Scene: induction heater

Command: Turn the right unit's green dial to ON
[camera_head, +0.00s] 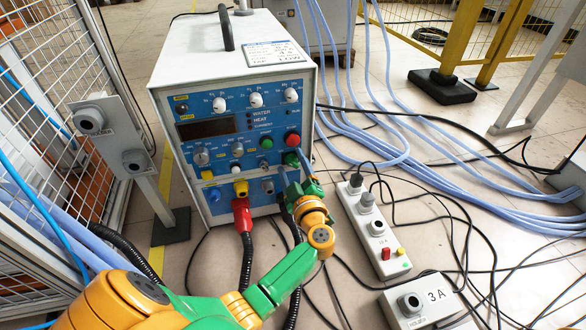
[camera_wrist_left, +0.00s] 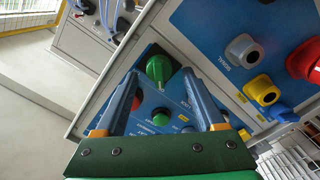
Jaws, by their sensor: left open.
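The white unit (camera_head: 190,58) with a blue front panel stands on the floor in the middle of the head view. Its green dial (camera_head: 291,159) is at the panel's right side, just below a red knob (camera_head: 293,140). In the left wrist view, the green dial (camera_wrist_left: 158,68) appears between the two finger tips; I cannot tell whether they touch it. My left gripper (camera_head: 297,173) is open at the panel's lower right, and its open fingers (camera_wrist_left: 160,76) also show in the wrist view. The dial's pointer position is too small to read. My right gripper is not in view.
Red (camera_head: 241,205) and yellow (camera_head: 241,188) connectors sit at the panel's lower edge, with a thick black cable below. A power strip (camera_head: 373,225) and loose cables lie to the right. A post with grey boxes (camera_head: 90,120) and mesh fencing stand at left.

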